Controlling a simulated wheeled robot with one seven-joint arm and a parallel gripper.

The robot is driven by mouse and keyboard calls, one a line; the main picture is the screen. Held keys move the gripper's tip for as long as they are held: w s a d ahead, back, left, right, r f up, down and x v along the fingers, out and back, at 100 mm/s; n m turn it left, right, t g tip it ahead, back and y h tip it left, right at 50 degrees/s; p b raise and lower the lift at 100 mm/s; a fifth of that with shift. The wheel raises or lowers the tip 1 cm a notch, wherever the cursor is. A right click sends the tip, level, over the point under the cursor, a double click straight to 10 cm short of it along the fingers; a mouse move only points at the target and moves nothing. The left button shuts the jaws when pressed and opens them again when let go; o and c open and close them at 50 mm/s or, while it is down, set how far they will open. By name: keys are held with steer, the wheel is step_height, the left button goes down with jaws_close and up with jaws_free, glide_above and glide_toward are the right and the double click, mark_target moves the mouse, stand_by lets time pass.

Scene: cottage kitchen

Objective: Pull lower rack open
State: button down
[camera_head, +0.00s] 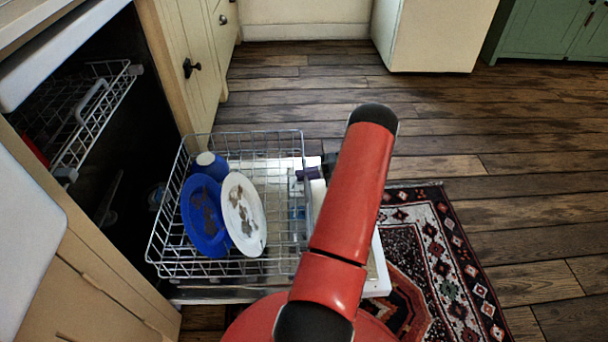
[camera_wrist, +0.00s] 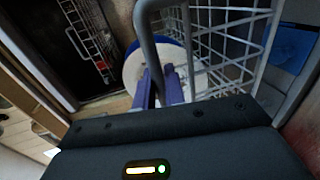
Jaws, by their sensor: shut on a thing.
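The lower rack (camera_head: 225,275), a wire basket, is slid out of the dishwasher over its lowered door. It also shows in the wrist view (camera_wrist: 225,37). It holds a blue plate (camera_head: 204,222), a white plate with brown stains (camera_head: 240,232) and a blue cup (camera_head: 207,166). In the wrist view my gripper (camera_wrist: 162,88) is shut on the grey bar of the rack's handle (camera_wrist: 147,40), with its purple fingers around it. In the head view my red arm hides most of the gripper.
The upper rack (camera_head: 95,115) sits inside the dark dishwasher at left. The lowered door (camera_head: 377,275) lies under the lower rack. A patterned rug (camera_head: 440,250) covers the wooden floor at right. Cabinets (camera_head: 185,45) stand beyond the dishwasher. Much of the floor is clear.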

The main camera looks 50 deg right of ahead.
steer(key=c, duration=1.6)
jaws_free()
steer(key=v, duration=0.7)
steer(key=shift+s+d, duration=0.25)
steer(key=shift+d, duration=0.05)
steer(key=shift+r, duration=0.1)
